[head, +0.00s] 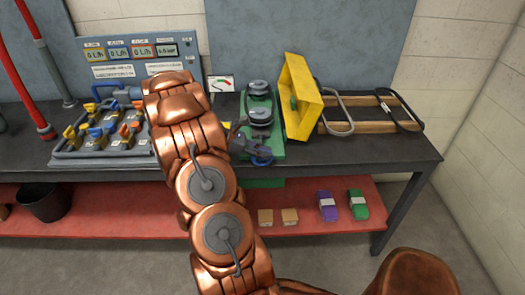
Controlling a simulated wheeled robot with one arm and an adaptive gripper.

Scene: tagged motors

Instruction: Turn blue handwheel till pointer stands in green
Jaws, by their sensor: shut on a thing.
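The blue handwheel (262,162) is at the front edge of the green machine base (280,150) on the bench. My copper arm reaches up from below. My dark gripper (258,153) is at the handwheel, shut on its rim, and covers part of it. A small white dial (220,84) with a green arc stands behind, left of the machine. Its pointer is too small to read for certain. My arm hides the bench just left of the handwheel.
A yellow guard (302,97) stands upright right of the pulleys (259,110). A wooden frame with metal handles (370,113) lies farther right. A valve panel (105,130) is left of my arm. The bench's front right (370,150) is clear.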

